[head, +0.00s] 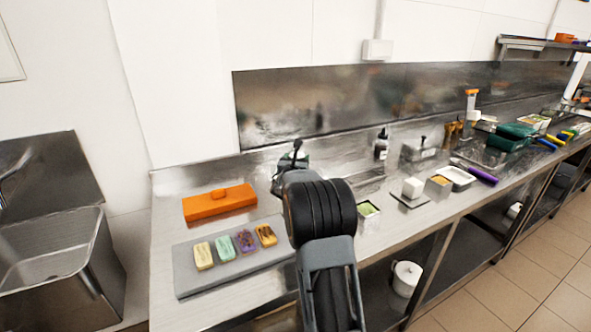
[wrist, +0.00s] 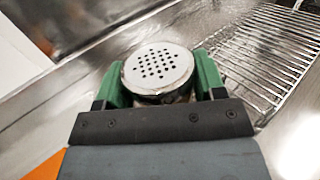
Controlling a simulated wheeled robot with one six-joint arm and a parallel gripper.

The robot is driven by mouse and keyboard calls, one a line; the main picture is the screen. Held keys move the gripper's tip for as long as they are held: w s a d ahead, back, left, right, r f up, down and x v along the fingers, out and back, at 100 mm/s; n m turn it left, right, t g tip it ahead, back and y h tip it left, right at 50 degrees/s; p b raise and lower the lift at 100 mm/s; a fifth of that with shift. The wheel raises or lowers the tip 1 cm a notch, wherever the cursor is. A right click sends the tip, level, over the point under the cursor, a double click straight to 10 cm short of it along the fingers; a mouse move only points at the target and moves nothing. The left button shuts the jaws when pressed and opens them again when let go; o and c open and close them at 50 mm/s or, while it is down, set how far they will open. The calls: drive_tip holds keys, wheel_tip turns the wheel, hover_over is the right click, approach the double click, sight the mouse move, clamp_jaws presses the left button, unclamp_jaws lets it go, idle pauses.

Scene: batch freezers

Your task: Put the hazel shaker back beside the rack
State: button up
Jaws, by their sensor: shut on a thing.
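The shaker (wrist: 157,72) shows in the wrist view from above, with a round pale metal lid full of small holes. My gripper (wrist: 160,82) has its green fingers on either side of it, shut on it. The wire rack (wrist: 265,55) lies to the right of the shaker in the wrist view, close beside it. In the head view my gripper (head: 294,160) is near the back of the steel counter, and my arm hides most of the shaker and rack. I cannot tell whether the shaker's base touches the counter.
An orange case (head: 219,203) and a grey board (head: 235,262) with several coloured bars are to the left on the counter. A dark bottle (head: 381,146), a green-filled tub (head: 367,212) and a white block (head: 413,187) are to the right. The steel backsplash (head: 320,98) rises behind.

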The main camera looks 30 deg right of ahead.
drive_tip(key=shift+w+d+f, duration=0.15)
drive_tip(key=shift+w+f, duration=0.45)
drive_tip(key=shift+f, duration=1.55)
drive_tip(key=shift+f+b, duration=0.25)
drive_tip(key=shift+b, duration=0.05)
drive_tip(key=o, duration=0.9)
drive_tip(key=shift+r, duration=0.1)
drive_tip(key=shift+o, duration=0.2)
drive_tip(key=shift+r+p, duration=0.2)
drive_tip(key=shift+p, duration=0.15)
drive_tip(key=b+v, duration=0.1)
drive_tip(key=v, duration=1.1)
drive_tip(key=shift+b, duration=0.4)
